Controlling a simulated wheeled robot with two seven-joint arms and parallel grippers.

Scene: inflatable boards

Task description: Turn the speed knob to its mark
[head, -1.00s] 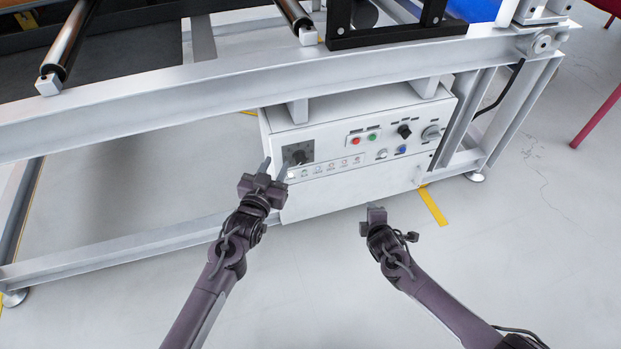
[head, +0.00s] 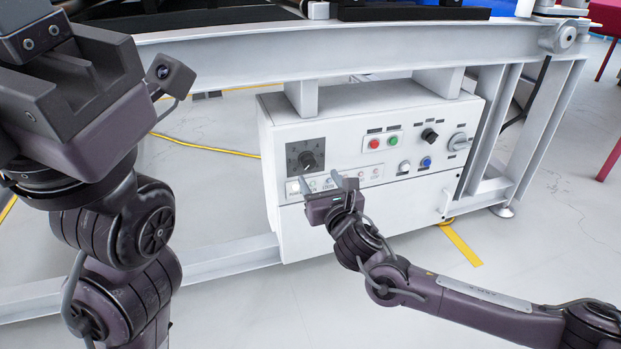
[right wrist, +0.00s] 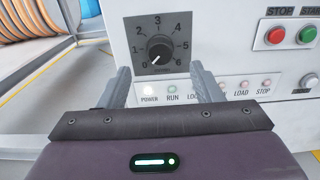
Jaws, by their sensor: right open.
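The speed knob (head: 308,160) is a round black knob on a dark square dial plate at the left of the white control box (head: 350,225). In the right wrist view the knob (right wrist: 159,52) sits inside a numbered scale, its white pointer line toward the lower left near 0. No separate target mark can be made out. My right gripper (head: 328,184) is open and empty, just below and in front of the dial; its fingers (right wrist: 160,75) stand apart below the knob, not touching it. My left gripper (head: 65,85) is large and close at the left; its fingertips are not clear.
Red (head: 375,144) and green (head: 393,141) buttons, a black knob (head: 429,135), a rotary switch (head: 458,142) and a blue button (head: 426,162) are right of the dial. A row of small lamps runs below it. The frame's grey beam (head: 230,55) passes above.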

